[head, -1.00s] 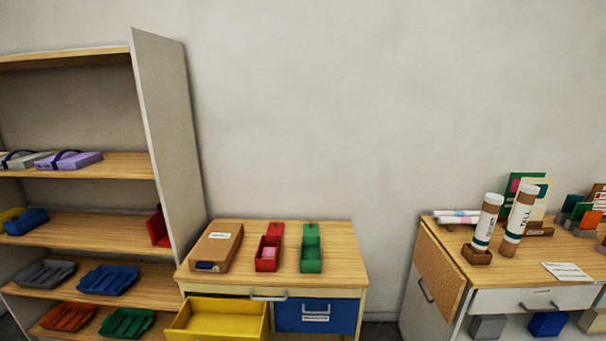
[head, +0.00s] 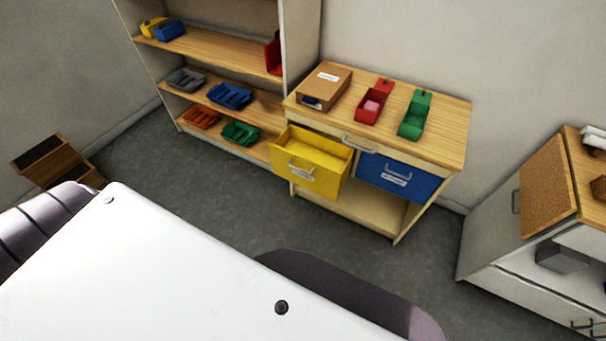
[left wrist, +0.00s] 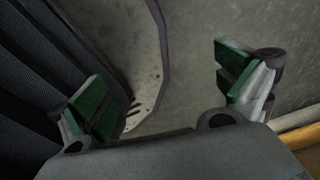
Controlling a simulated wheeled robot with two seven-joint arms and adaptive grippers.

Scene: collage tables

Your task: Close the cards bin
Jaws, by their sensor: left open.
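A yellow bin (head: 312,174) is pulled out of the small wooden cabinet and stands open, showing its inside. A blue bin (head: 395,180) with a handle and label sits in the cabinet to its right. Both bin labels are too small to read, so I cannot tell which is the cards bin. My left gripper (left wrist: 166,95) shows in the left wrist view, open and empty, its green-padded fingers wide apart over the grey floor. It does not show in the head view. My right gripper is in neither view.
The cabinet top (head: 446,120) holds a cardboard box (head: 322,88), a red box (head: 373,104) and a green box (head: 414,118). A shelf unit (head: 262,105) with trays stands left, a white cabinet (head: 515,262) right. Grey floor (head: 225,180) lies clear before the yellow bin.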

